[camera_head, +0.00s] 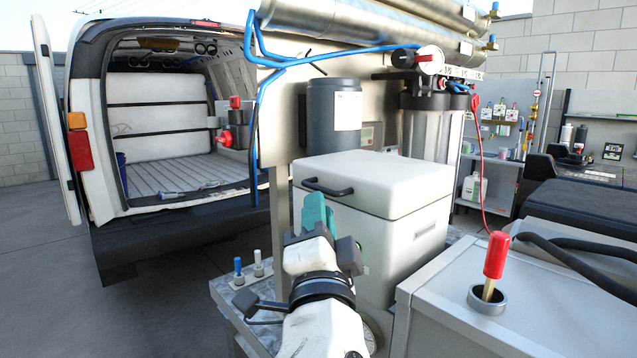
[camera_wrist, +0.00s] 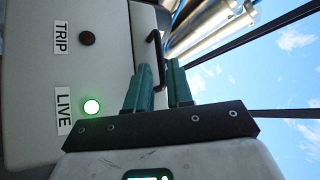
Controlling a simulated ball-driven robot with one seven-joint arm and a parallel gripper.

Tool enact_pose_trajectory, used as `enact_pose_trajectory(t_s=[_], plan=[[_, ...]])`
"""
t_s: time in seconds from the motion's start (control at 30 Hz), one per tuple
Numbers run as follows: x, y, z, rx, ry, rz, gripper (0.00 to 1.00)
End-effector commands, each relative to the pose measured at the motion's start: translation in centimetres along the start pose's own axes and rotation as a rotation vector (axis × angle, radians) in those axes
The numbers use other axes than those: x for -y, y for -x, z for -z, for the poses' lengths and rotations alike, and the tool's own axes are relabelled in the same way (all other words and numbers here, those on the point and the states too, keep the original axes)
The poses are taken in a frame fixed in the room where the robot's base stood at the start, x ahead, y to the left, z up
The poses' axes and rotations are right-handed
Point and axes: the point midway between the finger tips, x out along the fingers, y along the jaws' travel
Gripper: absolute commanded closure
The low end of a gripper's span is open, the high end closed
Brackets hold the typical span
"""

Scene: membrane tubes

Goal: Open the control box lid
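The control box (camera_head: 405,250) is a white box with its lid (camera_head: 385,178) shut on top. A black bar handle (camera_head: 328,188) sits on the lid's edge at the left; it also shows in the wrist view (camera_wrist: 153,50). My gripper (camera_head: 318,208) is at the box's handle side, just below the handle in the head view. In the wrist view its two teal fingers (camera_wrist: 160,72) are apart with a gap between them. The box face shows a lit green LIVE lamp (camera_wrist: 92,106) and a dark TRIP lamp (camera_wrist: 87,38).
A dark grey canister (camera_head: 334,115) and blue hoses (camera_head: 262,100) stand behind the lid. A grey cabinet with a red-handled lever (camera_head: 495,255) stands at right.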

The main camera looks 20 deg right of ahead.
Motion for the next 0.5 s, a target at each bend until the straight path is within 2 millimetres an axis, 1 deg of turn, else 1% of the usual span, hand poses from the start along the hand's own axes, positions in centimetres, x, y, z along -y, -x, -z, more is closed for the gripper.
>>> enact_pose_trajectory(t_s=[0.03, 0.2, 0.33, 0.5], plan=[[0.3, -1.1, 0.2, -0.001, 0.002, -0.001, 0.79], [0.1, -3.3, 0.1, -0.001, 0.002, -0.001, 0.79], [0.0, -4.1, 0.1, 0.0, 0.001, -0.001, 0.79], [0.0, -4.4, 0.0, 0.0, 0.001, 0.0, 0.79]])
